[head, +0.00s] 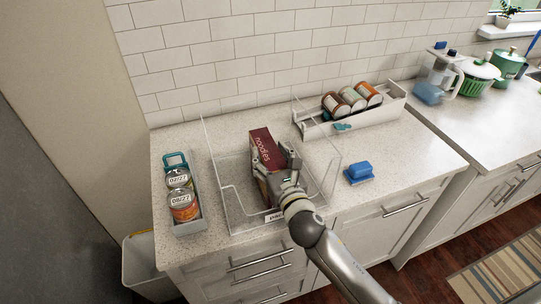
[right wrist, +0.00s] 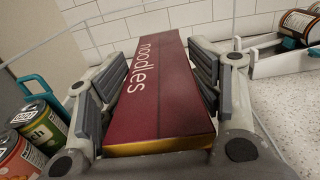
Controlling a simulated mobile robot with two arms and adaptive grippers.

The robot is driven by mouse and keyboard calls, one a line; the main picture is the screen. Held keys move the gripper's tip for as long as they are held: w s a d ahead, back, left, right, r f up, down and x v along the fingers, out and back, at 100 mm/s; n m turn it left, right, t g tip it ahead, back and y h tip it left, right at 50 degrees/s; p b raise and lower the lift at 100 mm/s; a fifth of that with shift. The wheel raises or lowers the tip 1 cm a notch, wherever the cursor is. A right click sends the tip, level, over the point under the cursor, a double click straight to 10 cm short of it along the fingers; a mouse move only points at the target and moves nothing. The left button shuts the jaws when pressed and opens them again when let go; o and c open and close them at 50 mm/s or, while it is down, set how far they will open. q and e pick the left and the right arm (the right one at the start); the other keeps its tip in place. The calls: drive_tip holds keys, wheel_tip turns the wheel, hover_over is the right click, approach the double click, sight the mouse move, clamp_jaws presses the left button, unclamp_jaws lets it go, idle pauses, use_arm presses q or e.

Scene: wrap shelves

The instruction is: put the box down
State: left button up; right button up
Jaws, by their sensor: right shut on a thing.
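A dark red box marked "noodles" (head: 265,146) stands within the clear-walled bin (head: 231,205) on the counter in the head view. In the right wrist view the box (right wrist: 160,85) fills the middle, between the two fingers. My right gripper (head: 275,162) reaches in over the front of the bin and is shut on the box, one finger on each side. The box's lower part is hidden by the gripper, so I cannot tell whether it touches the bin floor. My left gripper is not in view.
A grey tray (head: 190,226) with cans stands left of the bin. A white rack (head: 390,108) with several cans lying in it is behind right. A blue item (head: 360,172) lies on the counter to the right. The counter's front right is clear.

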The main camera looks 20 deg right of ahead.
drive_tip(key=o, duration=1.7)
drive_tip(key=shift+f, duration=0.15)
drive_tip(key=shift+o, duration=0.2)
drive_tip(key=shift+r, duration=0.25)
drive_tip(key=s+b, duration=0.2)
drive_tip(key=s, duration=1)
drive_tip(key=shift+d+b, duration=0.25)
drive_tip(key=shift+b, duration=0.05)
